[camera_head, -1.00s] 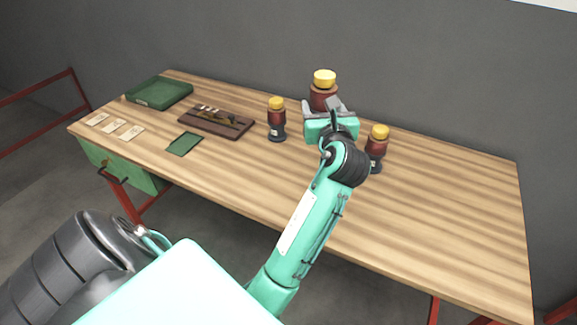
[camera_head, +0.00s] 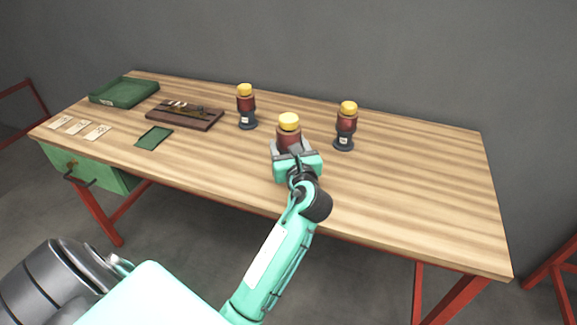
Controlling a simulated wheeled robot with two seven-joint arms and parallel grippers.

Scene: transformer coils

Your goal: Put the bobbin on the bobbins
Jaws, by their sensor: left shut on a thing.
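My left gripper (camera_head: 292,157) is shut on a dark red bobbin with a yellow top (camera_head: 289,132), near the table's front edge. The lower part of this bobbin is hidden by the gripper, so I cannot tell whether it touches the table. Two more bobbins of the same look, each with a dark base, stand upright on the table: the left bobbin (camera_head: 246,105) and the right bobbin (camera_head: 346,125). The held bobbin appears between them and nearer to me, apart from both. My right gripper is not in view.
The wooden table (camera_head: 420,190) is clear on its right side. A green tray (camera_head: 124,93), a dark board with tools (camera_head: 185,114), a small green mat (camera_head: 154,138) and several cards (camera_head: 79,127) lie on the left. A grey wall (camera_head: 420,60) stands behind.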

